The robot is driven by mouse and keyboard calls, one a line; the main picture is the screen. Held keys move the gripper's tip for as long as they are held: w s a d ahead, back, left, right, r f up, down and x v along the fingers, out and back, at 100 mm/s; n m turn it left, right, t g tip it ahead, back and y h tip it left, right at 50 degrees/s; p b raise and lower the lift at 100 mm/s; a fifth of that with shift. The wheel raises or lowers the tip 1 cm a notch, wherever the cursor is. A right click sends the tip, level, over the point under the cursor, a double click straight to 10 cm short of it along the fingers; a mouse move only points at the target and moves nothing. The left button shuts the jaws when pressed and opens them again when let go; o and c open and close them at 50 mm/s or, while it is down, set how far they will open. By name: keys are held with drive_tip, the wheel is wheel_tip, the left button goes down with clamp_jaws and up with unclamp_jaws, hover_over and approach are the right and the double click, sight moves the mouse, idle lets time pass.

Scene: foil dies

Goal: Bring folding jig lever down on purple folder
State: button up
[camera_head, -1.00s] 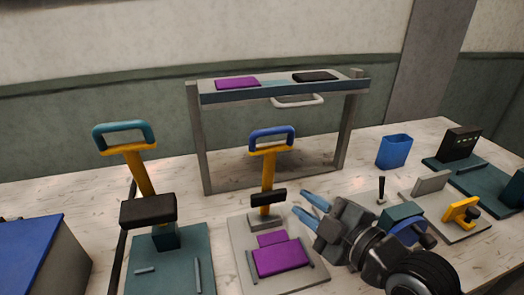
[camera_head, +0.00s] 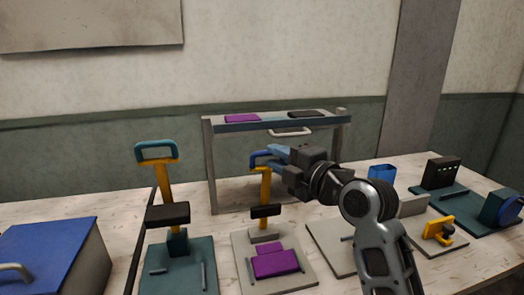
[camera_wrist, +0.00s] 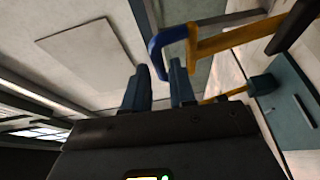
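The folding jig's lever (camera_head: 265,186) is a yellow arm standing upright, with a blue loop handle (camera_head: 254,161) on top and a black pad partway down. The purple folder (camera_head: 275,263) lies flat on the jig's grey base (camera_head: 302,279), in front of the lever. My gripper (camera_head: 272,152) is raised at handle height, its blue fingers pointing left and partly hiding the handle. In the wrist view the fingers (camera_wrist: 157,72) are apart. The blue handle (camera_wrist: 155,44) lies at the fingertips, one side in line with the gap; contact cannot be told.
A similar jig with a teal handle (camera_head: 157,151) stands to the left. A shelf (camera_head: 280,123) behind holds another purple piece (camera_head: 242,118) and a black one. A blue bin (camera_head: 383,173) and more fixtures stand at the right. A blue-lidded box (camera_head: 42,250) is at far left.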

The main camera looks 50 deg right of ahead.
sight(270, 154)
drive_tip(key=shift+w+d+p, duration=0.2)
drive_tip(key=shift+w, duration=0.7)
drive_tip(key=shift+w+d+p, duration=0.15)
drive_tip(key=shift+w+p, duration=0.05)
drive_tip(key=shift+w, duration=0.7)
drive_tip(key=shift+w+d+p, duration=0.2)
drive_tip(key=shift+w, duration=0.7)
drive_tip(key=shift+f, duration=0.1)
drive_tip(key=shift+c, duration=0.3)
clamp_jaws()
